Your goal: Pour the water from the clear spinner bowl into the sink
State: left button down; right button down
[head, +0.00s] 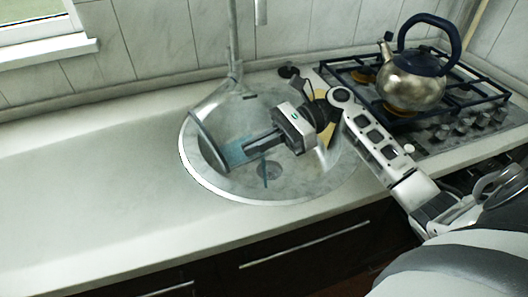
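The clear spinner bowl (212,118) is steeply tilted over the round metal sink (305,180). It is see-through, with a dark rim edge on its lower left side. Bluish water (235,152) shows by the bowl near my fingertips, and a thin blue streak hangs lower, near the drain. My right gripper (246,145) reaches in from the right over the sink, its fingers closed at the bowl's side. The exact contact is hard to see through the clear wall. My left gripper is out of view.
A faucet (235,68) stands behind the sink, close to the bowl. A kettle (413,80) with a dark handle sits on the gas stove (465,105) at the right. The counter (90,180) left of the sink is bare. A window (35,25) is at top left.

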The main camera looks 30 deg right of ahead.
jog(key=shift+d+f+y, duration=0.2)
jog(key=shift+d+y, duration=0.1)
jog(key=shift+r, duration=0.1)
